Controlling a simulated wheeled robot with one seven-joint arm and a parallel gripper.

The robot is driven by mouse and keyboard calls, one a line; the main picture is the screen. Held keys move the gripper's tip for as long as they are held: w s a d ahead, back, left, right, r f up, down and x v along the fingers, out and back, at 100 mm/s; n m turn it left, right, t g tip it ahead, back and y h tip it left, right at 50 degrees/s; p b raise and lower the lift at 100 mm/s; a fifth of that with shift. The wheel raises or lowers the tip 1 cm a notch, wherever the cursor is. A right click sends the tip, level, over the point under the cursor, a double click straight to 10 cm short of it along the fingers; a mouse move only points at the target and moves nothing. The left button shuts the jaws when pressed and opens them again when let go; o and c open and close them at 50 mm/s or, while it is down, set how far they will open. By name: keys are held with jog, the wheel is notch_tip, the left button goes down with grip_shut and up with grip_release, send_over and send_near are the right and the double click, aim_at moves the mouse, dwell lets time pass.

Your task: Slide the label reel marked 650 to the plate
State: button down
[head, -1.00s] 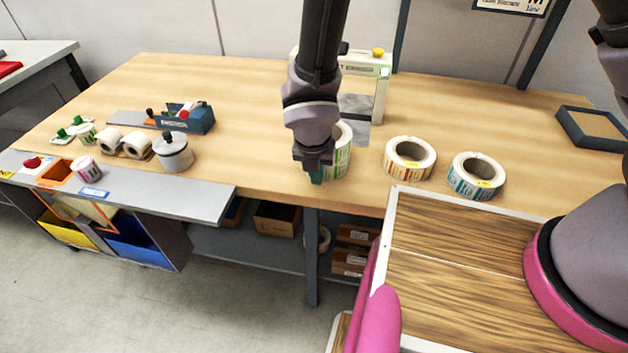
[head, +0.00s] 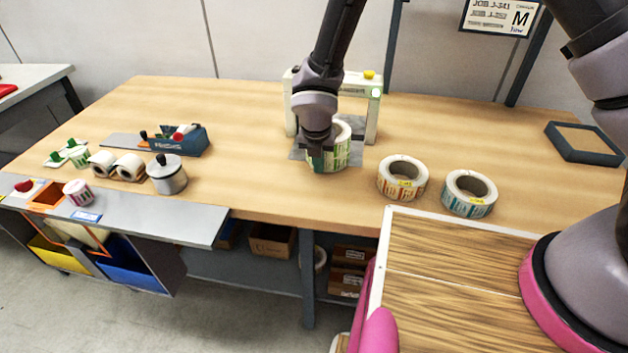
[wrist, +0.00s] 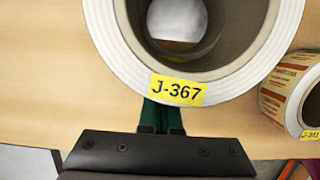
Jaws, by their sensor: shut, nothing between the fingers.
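A white label reel with green print (head: 341,151) stands flat under the front of a white arch-shaped frame. Its yellow tag reads J-367 in the wrist view (wrist: 230,85); I cannot read a 650 on any reel. A grey plate (head: 357,154) shows on both sides of this reel, which appears to be over its front part; the exact overlap is hidden. My gripper (head: 314,163) is shut and empty, low at the reel's near side. In the wrist view its teal fingertips (wrist: 162,112) are against or just beside the reel's near wall, partly hidden by the rim.
The white frame (head: 374,115) stands behind the reel. An orange-print reel (head: 390,184) and a blue-print reel (head: 460,203) sit to the right. A dispenser (head: 183,141), a lidded pot (head: 168,178) and small rolls stand left. The table between is clear.

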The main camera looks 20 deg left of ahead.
jog(key=w, duration=0.7)
jog(key=shift+w+a, duration=0.35)
jog(key=shift+a, duration=0.05)
